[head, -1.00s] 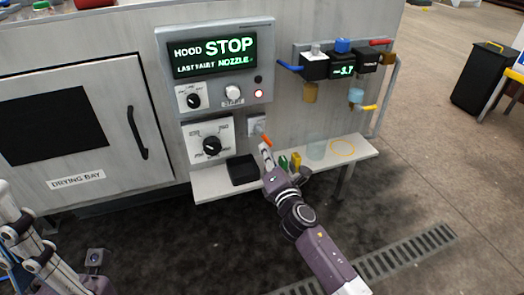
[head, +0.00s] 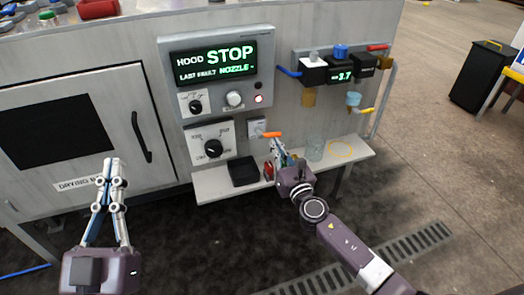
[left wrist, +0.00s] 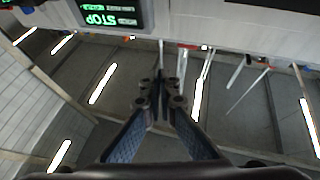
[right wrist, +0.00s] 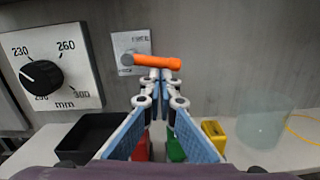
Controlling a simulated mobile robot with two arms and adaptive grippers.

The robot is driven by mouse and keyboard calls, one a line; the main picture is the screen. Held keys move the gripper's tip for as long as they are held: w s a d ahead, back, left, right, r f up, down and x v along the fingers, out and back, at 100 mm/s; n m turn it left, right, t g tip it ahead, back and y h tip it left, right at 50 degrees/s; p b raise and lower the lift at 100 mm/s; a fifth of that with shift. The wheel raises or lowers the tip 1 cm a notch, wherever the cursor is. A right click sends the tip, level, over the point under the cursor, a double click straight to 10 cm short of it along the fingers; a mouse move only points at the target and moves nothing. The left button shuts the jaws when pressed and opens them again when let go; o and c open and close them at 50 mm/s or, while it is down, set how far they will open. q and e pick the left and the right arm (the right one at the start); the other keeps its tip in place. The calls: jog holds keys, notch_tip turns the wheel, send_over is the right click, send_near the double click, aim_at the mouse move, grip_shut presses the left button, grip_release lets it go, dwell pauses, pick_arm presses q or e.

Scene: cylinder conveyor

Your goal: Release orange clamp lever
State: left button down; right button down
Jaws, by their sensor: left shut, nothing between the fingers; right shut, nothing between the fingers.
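The orange clamp lever (head: 272,134) sticks out to the right, nearly level, from a small pale plate (head: 256,128) on the machine's front. In the right wrist view the lever (right wrist: 157,62) lies across the picture just beyond my fingertips. My right gripper (head: 275,146) is shut and empty, its tips just below the lever; I cannot tell whether they touch it. The right wrist view also shows its closed fingertips (right wrist: 160,76). My left gripper (head: 112,164) is shut and empty, held upright in front of the drying bay door, far from the lever.
A white shelf (head: 216,190) under the panel holds a black box (head: 243,171), a clear cup (head: 314,148) and a yellow ring (head: 341,149). Red, green and yellow pieces (right wrist: 214,133) stand below my right fingers. A knob (head: 213,148) is left of the lever.

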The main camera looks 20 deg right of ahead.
pick_arm(q)
jog(key=shift+w+a+f+g+y+p, duration=0.1)
jog(key=shift+w+f+g+y+p, duration=0.15)
jog(key=shift+f+g, duration=0.5)
jog(key=shift+w+d+f+g+y, duration=0.15)
jog(key=shift+w+f+g, duration=0.2)
jog(key=shift+f, duration=0.75)
jog(key=shift+w+a+f+g+y+p, duration=0.2)
jog(key=shift+w+f+g, duration=0.2)
jog(key=shift+f, duration=0.55)
pick_arm(e)
jog(key=shift+d+r+n, duration=0.2)
jog(key=shift+r+n, duration=0.2)
jog(key=shift+n, duration=0.6)
